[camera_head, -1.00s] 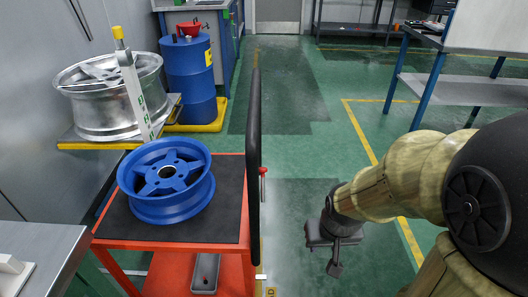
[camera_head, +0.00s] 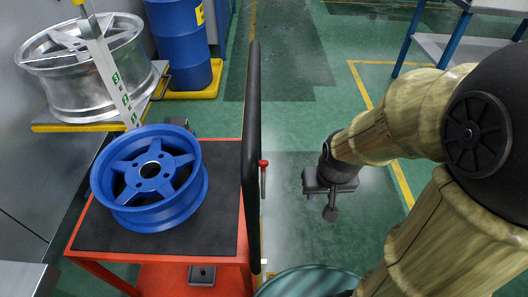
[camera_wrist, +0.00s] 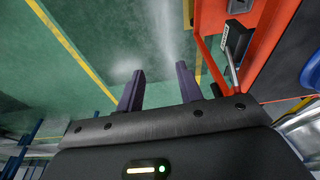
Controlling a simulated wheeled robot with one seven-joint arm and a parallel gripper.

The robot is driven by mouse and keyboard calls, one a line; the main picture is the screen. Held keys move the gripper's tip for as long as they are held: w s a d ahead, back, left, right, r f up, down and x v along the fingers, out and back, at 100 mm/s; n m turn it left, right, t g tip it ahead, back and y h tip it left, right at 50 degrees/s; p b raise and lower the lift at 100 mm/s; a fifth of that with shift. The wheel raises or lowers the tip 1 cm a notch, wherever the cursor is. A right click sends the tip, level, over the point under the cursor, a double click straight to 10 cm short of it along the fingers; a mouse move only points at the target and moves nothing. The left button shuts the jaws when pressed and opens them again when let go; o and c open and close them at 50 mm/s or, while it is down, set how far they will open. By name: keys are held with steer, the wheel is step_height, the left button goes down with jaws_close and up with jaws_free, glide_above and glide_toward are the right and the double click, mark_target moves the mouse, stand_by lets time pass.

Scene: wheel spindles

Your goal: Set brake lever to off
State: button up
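The brake lever (camera_head: 263,178) is a thin grey rod with a red knob, upright on the right side of the red cart (camera_head: 170,275). In the wrist view a metal rod (camera_wrist: 234,72) stands out beside a black labelled bracket on the orange-red cart side; it looks like the same lever. My gripper (camera_head: 331,205) hangs over the green floor, right of the lever and apart from it. In the wrist view its two purple fingers (camera_wrist: 160,85) are spread with nothing between them. The lever lies to the right of the fingers there.
A blue wheel rim (camera_head: 150,175) lies on the cart's black mat. A silver rim (camera_head: 85,75) and a blue drum (camera_head: 182,45) are behind. The floor around my gripper is clear.

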steer(key=shift+o, duration=1.2)
steer(key=shift+r, duration=0.1)
step_height(320, 180, up, 15)
steer(key=g+y+p, duration=0.3)
steer(key=p, duration=1.9)
glide_above(264, 162)
steer(key=d, duration=0.4)
steer(key=shift+w+r, duration=0.15)
steer(key=shift+d, duration=0.1)
steer(key=x, duration=0.5)
steer(key=b+x, duration=0.1)
steer(key=x, duration=0.5)
steer(key=b+x, duration=0.1)
steer(key=x, duration=0.5)
steer(key=shift+w+d+f, duration=0.2)
steer(key=shift+w+f, duration=0.1)
